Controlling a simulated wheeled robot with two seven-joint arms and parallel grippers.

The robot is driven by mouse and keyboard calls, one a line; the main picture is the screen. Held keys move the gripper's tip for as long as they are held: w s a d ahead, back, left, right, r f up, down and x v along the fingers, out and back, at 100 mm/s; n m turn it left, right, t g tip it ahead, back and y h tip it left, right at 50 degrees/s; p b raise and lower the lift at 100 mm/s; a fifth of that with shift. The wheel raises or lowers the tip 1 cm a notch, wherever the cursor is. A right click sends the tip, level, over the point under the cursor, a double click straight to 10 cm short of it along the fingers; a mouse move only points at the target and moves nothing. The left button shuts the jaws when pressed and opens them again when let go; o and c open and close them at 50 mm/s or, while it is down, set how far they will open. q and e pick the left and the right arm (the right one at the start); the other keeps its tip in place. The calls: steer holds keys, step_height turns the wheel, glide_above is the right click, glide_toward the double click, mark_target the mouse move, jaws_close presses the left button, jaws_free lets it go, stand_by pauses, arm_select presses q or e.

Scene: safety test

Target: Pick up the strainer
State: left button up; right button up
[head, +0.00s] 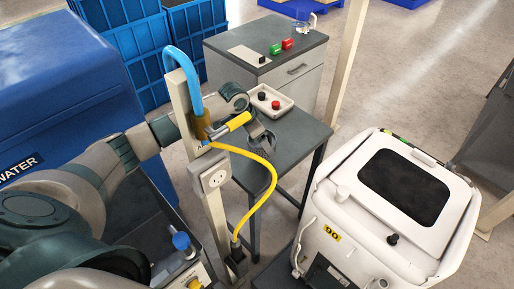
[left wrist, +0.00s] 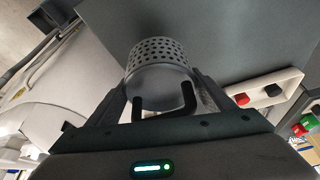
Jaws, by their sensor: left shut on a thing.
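The strainer (left wrist: 158,52) is a grey cup with a perforated wall, in the middle of the left wrist view. My left gripper (left wrist: 163,90) is shut on it, with one finger on each side. Dark bent bars show in front of the strainer's near end. My right gripper is not in view.
A white tray (head: 257,104) with red and black knobs lies on the table's far side. A post with a socket (head: 213,180) and a yellow cable (head: 270,185) stand close to my left arm. A white machine (head: 385,215) stands right; a grey cabinet (head: 290,85) stands behind.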

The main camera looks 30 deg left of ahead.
arm_select(q)
steer(key=d+r+b, duration=0.2)
steer(key=d+r, duration=0.4)
steer(key=d, duration=0.3)
steer(key=shift+s+d+b, duration=0.35)
steer(key=shift+d+b, duration=0.05)
steer(key=shift+r, duration=0.1)
